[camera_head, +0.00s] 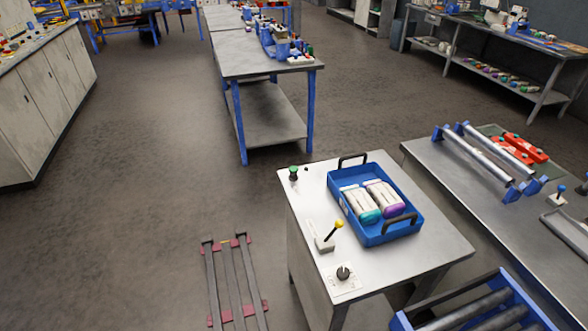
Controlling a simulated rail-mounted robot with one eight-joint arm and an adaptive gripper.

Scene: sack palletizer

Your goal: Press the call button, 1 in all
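A green mushroom-shaped button (293,172) stands near the far left corner of a grey metal table (300,206). It is the likeliest call button, though no label can be read. A small dark knob or button (306,169) is just to its right. My gripper is not in view.
A blue tray (405,197) with dark handles holds two white packs with teal and purple ends, right of the controls. A bench with rollers (487,158) stands to the right. A low slatted rack (228,285) lies on the floor. The floor at left is clear.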

